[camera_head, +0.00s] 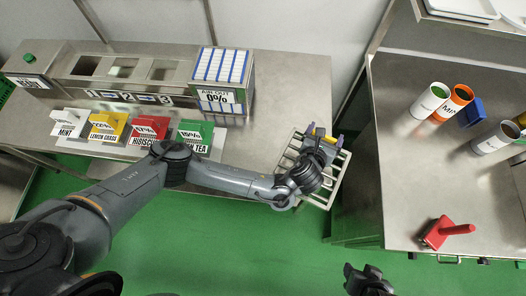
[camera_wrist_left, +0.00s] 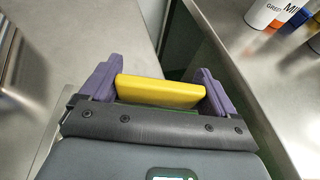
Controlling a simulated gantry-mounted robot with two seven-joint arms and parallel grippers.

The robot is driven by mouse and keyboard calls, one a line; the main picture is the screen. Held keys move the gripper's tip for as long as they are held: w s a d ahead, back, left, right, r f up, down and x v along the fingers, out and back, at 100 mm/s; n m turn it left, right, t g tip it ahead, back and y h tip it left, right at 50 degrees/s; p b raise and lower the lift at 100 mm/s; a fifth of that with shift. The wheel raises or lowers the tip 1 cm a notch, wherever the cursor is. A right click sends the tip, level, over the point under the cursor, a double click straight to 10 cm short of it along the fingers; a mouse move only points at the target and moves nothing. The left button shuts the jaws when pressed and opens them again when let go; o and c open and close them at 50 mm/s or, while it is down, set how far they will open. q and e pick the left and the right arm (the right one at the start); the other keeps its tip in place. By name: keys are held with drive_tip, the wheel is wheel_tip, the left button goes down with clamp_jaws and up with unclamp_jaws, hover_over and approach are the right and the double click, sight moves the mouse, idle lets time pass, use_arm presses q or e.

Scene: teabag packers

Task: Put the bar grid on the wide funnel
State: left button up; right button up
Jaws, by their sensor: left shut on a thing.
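The bar grid (camera_head: 340,168), a pale frame with parallel bars, is at the right end of the left table, partly past its edge. My left gripper (camera_head: 318,140) is over it and hides its middle. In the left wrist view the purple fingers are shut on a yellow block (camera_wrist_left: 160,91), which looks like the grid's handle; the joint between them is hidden. Whether the grid touches the table is unclear. I cannot pick out the wide funnel for certain. My right gripper (camera_head: 368,278) shows only in part at the bottom edge, its opening unclear.
The left table (camera_head: 275,110) carries a numbered three-bin unit (camera_head: 130,97), a white-topped box (camera_head: 225,75) and several tea packs (camera_head: 105,127). The right table (camera_head: 400,150) has canisters (camera_head: 430,100), a blue block (camera_head: 471,112) and a red tool (camera_head: 438,232). A gap separates the tables.

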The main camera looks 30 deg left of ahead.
use_arm(q)
drive_tip(key=w+d+r+b, duration=0.2)
drive_tip(key=w+b, duration=0.1)
drive_tip(key=w, duration=0.1)
drive_tip(key=w+a+f, duration=0.1)
drive_tip(key=a+f, duration=0.1)
drive_tip(key=a, duration=0.1)
drive_tip(key=a+f+b, duration=0.1)
drive_tip(key=a+f, duration=0.1)
drive_tip(key=a, duration=0.2)
drive_tip(key=w+a+f, duration=0.1)
drive_tip(key=a+f, duration=0.1)
drive_tip(key=a, duration=0.2)
drive_tip(key=shift+w+a+f, duration=0.15)
drive_tip(key=shift+w+a, duration=0.05)
drive_tip(key=shift+w, duration=0.1)
drive_tip(key=shift+f+b, duration=0.8)
drive_tip(key=shift+f, duration=1.2)
drive_tip(key=shift+f, duration=0.1)
drive_tip(key=o, duration=1.1)
